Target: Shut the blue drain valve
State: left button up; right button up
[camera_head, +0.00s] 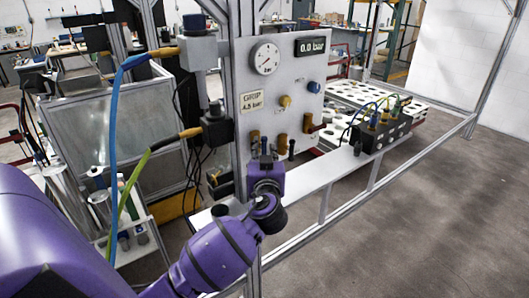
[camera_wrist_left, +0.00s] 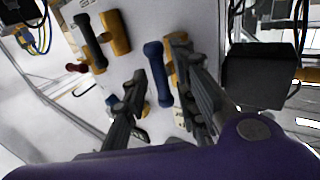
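The drain valve's blue handle (camera_wrist_left: 157,73) hangs roughly upright in the left wrist view, beside its brass body (camera_wrist_left: 171,68). In the head view, the brass valve body (camera_head: 254,137) at the panel's lower left shows just above my left gripper (camera_head: 264,150); its handle is hidden there. In the wrist view, my left gripper (camera_wrist_left: 163,72) is open, with one finger on each side of the blue handle. The handle looks closer to the right finger; I cannot tell whether they touch. My right gripper is in neither view.
Beside it are a valve with a black handle (camera_wrist_left: 90,40) and one with a red handle (camera_wrist_left: 76,68). The panel (camera_head: 290,75) carries a round gauge (camera_head: 265,58) and a display (camera_head: 311,46) reading 0.0 bar. A dark connector box (camera_wrist_left: 255,75) with cables stands close right of the fingers.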

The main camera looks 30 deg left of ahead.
pick_arm(q)
grip_shut()
